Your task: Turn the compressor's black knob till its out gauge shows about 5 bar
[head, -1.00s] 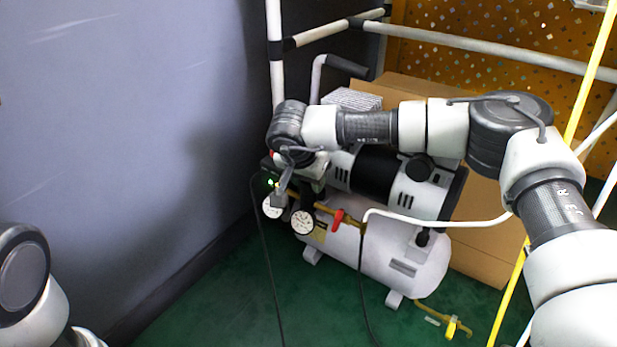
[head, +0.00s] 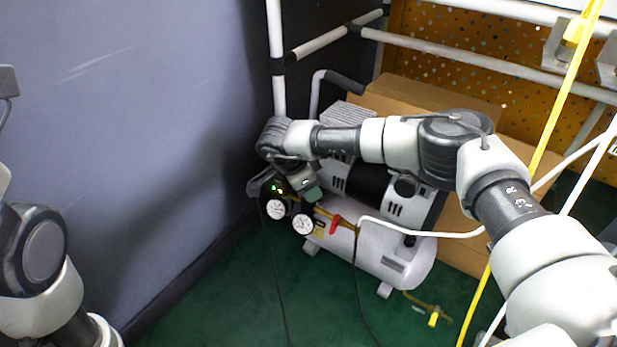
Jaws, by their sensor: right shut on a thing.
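The compressor (head: 385,253) stands on the green floor, with a white tank and a black-and-white motor. Two round white gauges sit at its left front: the left gauge (head: 276,209) and the right gauge (head: 303,224). Their needles are too small to read, and I cannot tell which is the out gauge. My right gripper (head: 280,190) is just above the gauges, shut on the compressor's black knob, which it and my wrist mostly hide. A red valve lever (head: 335,224) sits right of the gauges. My left arm shows at the left edge; its gripper is out of view.
A grey-blue wall (head: 150,150) stands close on the left. A cardboard box (head: 440,98) and white rack pipes (head: 480,60) are behind the compressor. A white hose, thin black cables and a yellow strip (head: 560,100) run nearby. The front floor is largely clear.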

